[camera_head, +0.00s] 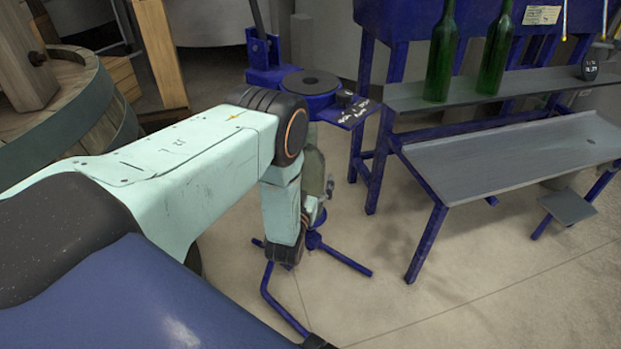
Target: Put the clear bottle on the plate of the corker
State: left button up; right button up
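The corker (268,76) is a blue floor stand with a round dark top, a lever and splayed legs. A dull grey-green, see-through shape (313,158), which looks like the clear bottle, stands roughly upright below the corker's top, partly hidden by my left forearm. My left gripper (322,200) is at its lower part, mostly hidden behind my wrist. I cannot tell whether its fingers are closed on it. A small blue part of the corker (313,240) shows just below; whether the bottle touches the plate is hidden. My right gripper is not in view.
Two green bottles (441,55) (495,55) stand on the upper grey shelf (450,92) of a blue-framed bench at right, with a lower grey tray (510,155). A wooden press tub (75,110) is at left. The floor (480,285) at lower right is clear.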

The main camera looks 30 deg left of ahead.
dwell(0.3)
pick_arm(q)
jog(key=shift+s+d, duration=0.15)
jog(key=shift+s, duration=0.1)
jog(key=p+v, duration=0.4)
jog(key=v, duration=0.7)
jog(key=shift+s, duration=0.2)
jog(key=shift+r, duration=0.1)
